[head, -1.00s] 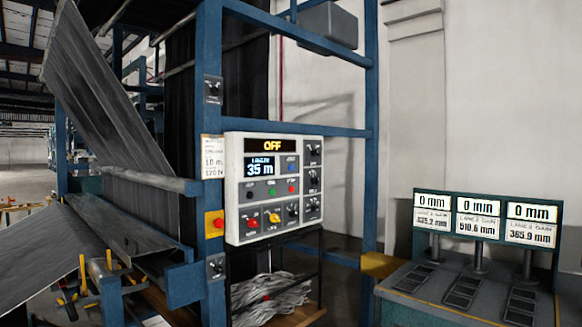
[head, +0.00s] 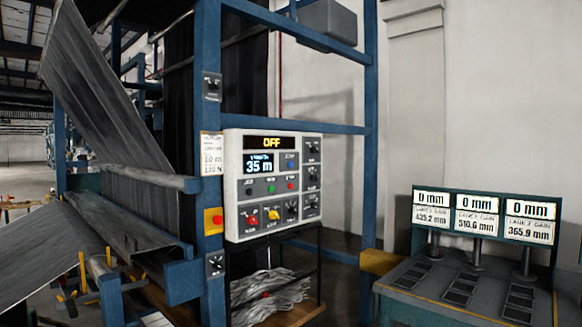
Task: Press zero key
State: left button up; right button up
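A white control panel (head: 232,190) is mounted on the blue frame in the middle of the head view. Its top display (head: 268,142) reads OFF and its small blue screen (head: 258,164) reads 35 m. It carries several small coloured buttons and dark knobs; their labels are too small to read, so I cannot tell which is the zero key. Neither of my grippers is in view.
At right, three displays reading 0 mm (head: 478,204) stand over a bench with dark key pads (head: 463,287). Grey fabric (head: 100,95) hangs on the blue frame (head: 210,60) at left. A low rack with grey strands (head: 268,292) stands below the panel.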

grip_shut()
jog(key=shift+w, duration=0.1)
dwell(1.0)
